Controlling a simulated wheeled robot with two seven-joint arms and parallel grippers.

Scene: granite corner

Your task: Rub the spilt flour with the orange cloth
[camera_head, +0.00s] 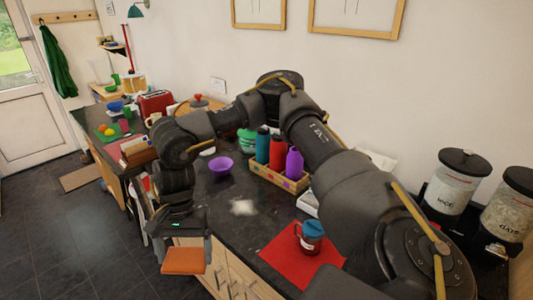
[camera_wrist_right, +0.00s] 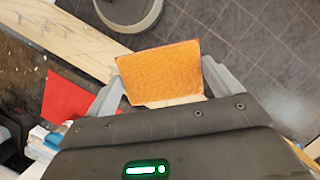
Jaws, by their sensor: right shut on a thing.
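The spilt flour (camera_head: 242,207) is a small white patch on the dark counter top, right of a purple bowl. My right gripper (camera_head: 184,252) is shut on the orange cloth (camera_head: 184,262), which hangs below its fingers. Gripper and cloth appear in front of the counter's front edge, left of and apart from the flour. In the right wrist view the cloth (camera_wrist_right: 160,72) spans between both fingers, with wood and floor tiles behind it. I cannot make out the flour there. My left gripper is not in view.
A purple bowl (camera_head: 221,165) stands behind the flour. A wooden crate (camera_head: 262,172) of bottles stands behind it to the right. A blue-lidded mug (camera_head: 309,237) stands on a red mat (camera_head: 283,250) at right. The counter around the flour is clear.

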